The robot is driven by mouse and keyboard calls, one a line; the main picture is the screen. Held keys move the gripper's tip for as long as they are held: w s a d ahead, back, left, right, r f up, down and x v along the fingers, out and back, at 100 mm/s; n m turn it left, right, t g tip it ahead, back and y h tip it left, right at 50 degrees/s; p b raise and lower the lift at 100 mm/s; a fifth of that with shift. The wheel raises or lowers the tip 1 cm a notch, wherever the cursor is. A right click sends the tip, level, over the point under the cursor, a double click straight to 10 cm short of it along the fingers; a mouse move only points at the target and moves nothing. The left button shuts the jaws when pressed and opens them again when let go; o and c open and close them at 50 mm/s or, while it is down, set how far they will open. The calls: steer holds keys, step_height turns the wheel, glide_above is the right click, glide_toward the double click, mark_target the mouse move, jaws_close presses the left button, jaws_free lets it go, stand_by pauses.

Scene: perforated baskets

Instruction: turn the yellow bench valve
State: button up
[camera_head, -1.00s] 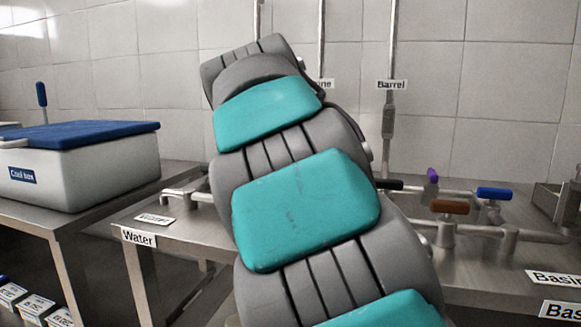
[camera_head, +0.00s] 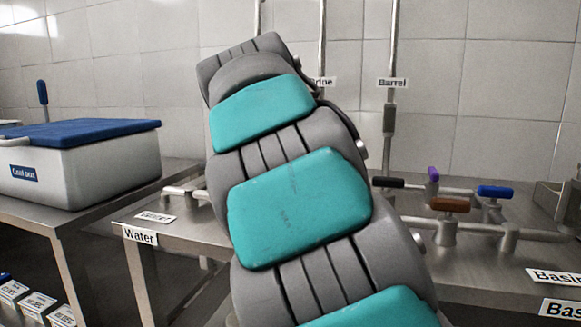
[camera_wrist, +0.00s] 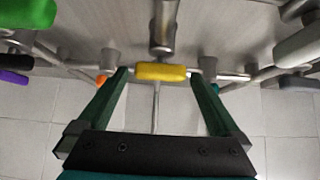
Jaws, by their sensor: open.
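The yellow bench valve (camera_wrist: 161,72) shows in the wrist view as a short yellow bar handle on metal pipework, near the top centre. My gripper (camera_wrist: 160,78) is open, with one green finger on each side of the yellow handle. The fingertips reach about level with the handle in the picture, and I see no clear contact. In the head view my arm covers the middle of the bench, and neither the yellow valve nor my gripper shows there.
Other valves have brown (camera_head: 450,205), blue (camera_head: 495,192), purple (camera_head: 433,174) and green (camera_wrist: 34,12) handles. A white cool box with a blue lid (camera_head: 80,132) stands on the left table. The bench carries a Water label (camera_head: 140,236). Tiled wall lies behind.

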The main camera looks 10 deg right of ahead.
steer(key=v, duration=0.7)
steer(key=shift+s+r, duration=0.2)
steer(key=shift+r, duration=0.1)
steer(key=shift+a, duration=0.2)
